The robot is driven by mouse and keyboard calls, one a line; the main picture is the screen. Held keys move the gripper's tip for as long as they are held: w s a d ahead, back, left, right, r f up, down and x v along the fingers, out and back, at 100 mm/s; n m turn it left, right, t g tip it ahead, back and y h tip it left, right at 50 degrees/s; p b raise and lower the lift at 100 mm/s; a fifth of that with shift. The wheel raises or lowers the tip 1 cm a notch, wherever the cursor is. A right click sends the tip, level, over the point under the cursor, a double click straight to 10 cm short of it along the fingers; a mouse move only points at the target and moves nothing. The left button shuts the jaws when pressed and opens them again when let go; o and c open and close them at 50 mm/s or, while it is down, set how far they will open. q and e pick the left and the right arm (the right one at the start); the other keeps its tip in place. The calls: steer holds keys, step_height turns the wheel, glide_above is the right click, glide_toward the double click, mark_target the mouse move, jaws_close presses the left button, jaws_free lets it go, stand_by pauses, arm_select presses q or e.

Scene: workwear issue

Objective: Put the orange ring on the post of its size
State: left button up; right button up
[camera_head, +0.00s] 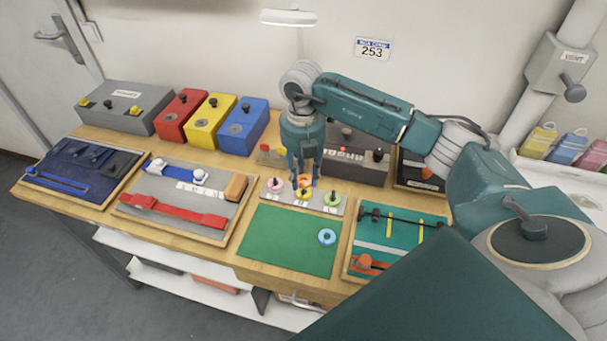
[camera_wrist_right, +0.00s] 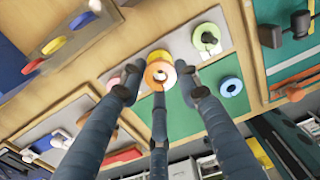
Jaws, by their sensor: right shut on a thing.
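My right gripper (camera_head: 302,178) has its fingers pointing down over the grey post board (camera_head: 270,206). In the wrist view the fingers (camera_wrist_right: 160,85) are shut around the orange ring (camera_wrist_right: 158,82), which hangs level between them. The board carries a pink ring (camera_head: 275,185) at left, a yellow ring (camera_head: 302,194) in the middle and a green ring (camera_head: 332,198) at right. The orange ring is over or close to the middle post; I cannot tell whether the post is inside it. A blue ring (camera_head: 327,237) lies on the green mat (camera_head: 280,240). My left gripper is not in view.
Red (camera_head: 181,116), yellow (camera_head: 212,121) and blue (camera_head: 243,126) boxes stand at the back left. A dark grey box (camera_head: 355,160) stands just behind the board. A teal tool tray (camera_head: 400,235) lies at right. Most of the green mat is clear.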

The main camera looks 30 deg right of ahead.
steer(key=shift+f+b, duration=0.5)
steer(key=shift+f, duration=0.2)
stand_by(0.6)
steer(key=o, duration=1.2)
steer(key=shift+r+p, duration=2.4)
steer(key=shift+r, duration=1.15)
steer(key=shift+f, duration=0.1)
